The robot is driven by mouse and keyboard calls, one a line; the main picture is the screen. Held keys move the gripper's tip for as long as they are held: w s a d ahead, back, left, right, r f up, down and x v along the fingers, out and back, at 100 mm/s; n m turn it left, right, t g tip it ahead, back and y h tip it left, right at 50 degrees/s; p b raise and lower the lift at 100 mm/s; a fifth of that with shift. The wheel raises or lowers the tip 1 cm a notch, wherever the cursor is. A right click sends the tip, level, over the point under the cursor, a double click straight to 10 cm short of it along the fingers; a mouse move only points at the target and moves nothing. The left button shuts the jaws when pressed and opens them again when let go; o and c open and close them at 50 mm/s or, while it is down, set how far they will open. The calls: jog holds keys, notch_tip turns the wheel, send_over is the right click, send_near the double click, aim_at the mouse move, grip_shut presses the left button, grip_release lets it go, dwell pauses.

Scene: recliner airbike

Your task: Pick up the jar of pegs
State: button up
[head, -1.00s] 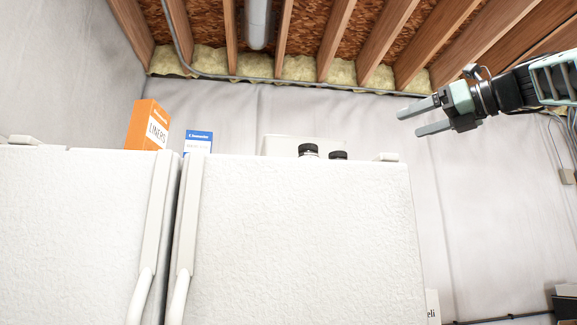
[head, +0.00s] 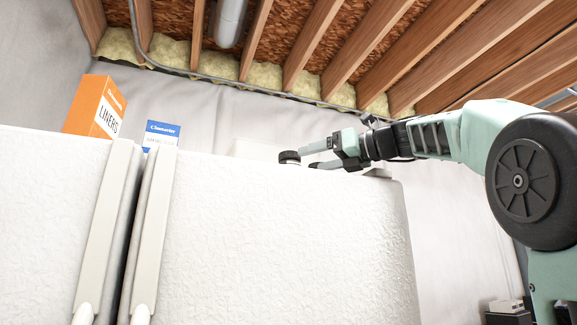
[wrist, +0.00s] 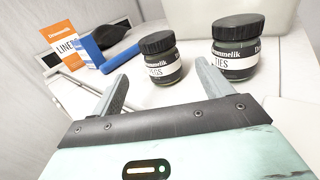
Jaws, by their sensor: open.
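The jar of pegs (wrist: 162,62) stands upright on the white top in the wrist view. It is dark glass with a black lid and a white label partly reading "EGS". My gripper (wrist: 164,80) is open, with a finger to either side of this jar in the picture; the jar shows ahead of the fingers, with no clear contact. A larger dark jar labelled "TIES" (wrist: 238,50) stands to its right, close to the right finger. In the head view, my gripper (head: 306,157) is just above the top's edge, beside a black lid (head: 290,157); I cannot tell which jar that is.
The tall white cabinet (head: 270,240) blocks the head view of most of its top. An orange liners box (head: 96,106) and a blue-and-white box (head: 161,136) stand at the left. A pale container (wrist: 200,15) stands behind the jars. Wooden joists (head: 365,45) run overhead.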

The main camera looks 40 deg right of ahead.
aim_at(300, 161)
jog(key=x, duration=0.3)
jog(key=shift+p, duration=0.3)
jog(key=x, duration=0.1)
jog(key=p+x, duration=0.1)
jog(key=x, duration=0.1)
jog(key=p+x, duration=0.1)
jog(key=shift+w+r, duration=0.25)
jog(key=shift+w, duration=0.2)
jog(key=shift+w+a, duration=0.15)
jog(key=shift+w, duration=0.15)
jog(key=shift+f, duration=0.1)
jog(key=c, duration=1.2)
jog(key=shift+c, duration=0.2)
